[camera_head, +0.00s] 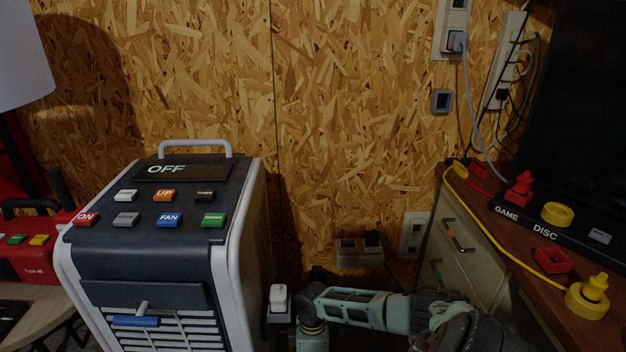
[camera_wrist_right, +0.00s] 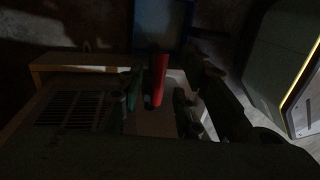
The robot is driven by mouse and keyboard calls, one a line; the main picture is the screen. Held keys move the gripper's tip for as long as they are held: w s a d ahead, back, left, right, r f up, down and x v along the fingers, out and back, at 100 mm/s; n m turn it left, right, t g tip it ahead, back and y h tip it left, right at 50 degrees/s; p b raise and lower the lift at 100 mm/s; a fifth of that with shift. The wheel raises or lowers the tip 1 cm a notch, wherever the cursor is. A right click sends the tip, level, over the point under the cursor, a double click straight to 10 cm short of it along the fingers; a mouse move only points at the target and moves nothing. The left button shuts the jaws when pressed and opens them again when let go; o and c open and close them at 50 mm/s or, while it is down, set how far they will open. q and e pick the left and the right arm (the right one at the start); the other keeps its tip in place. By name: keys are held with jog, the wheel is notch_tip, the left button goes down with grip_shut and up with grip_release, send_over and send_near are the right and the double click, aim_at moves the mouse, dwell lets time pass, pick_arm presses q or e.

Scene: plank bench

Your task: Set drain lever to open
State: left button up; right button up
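The portable cooler (camera_head: 235,270) stands at left in the head view, its display reading OFF. A blue-handled lever (camera_head: 137,320) is on its front grille. In the dark right wrist view, a red stick-like handle (camera_wrist_right: 158,80) stands over a pale surface; it may be the drain lever, but I see no label. My right gripper (camera_wrist_right: 157,100) has its dark fingers on either side of the red handle, with apparent gaps. My right arm (camera_head: 365,308) reaches in from the right, beside the cooler; its fingertips are hidden in the head view. My left gripper is not in view.
A wooden cabinet (camera_head: 475,250) with a cord and red and yellow parts stands at right. A red case (camera_head: 35,260) is at far left. A white block (camera_head: 278,298) is near my right arm. A chipboard wall (camera_head: 350,120) closes off the back.

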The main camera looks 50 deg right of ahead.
notch_tip(320, 180, up, 9)
jog(key=w+d, duration=0.1)
jog(key=shift+d+f, duration=0.2)
dwell(0.5)
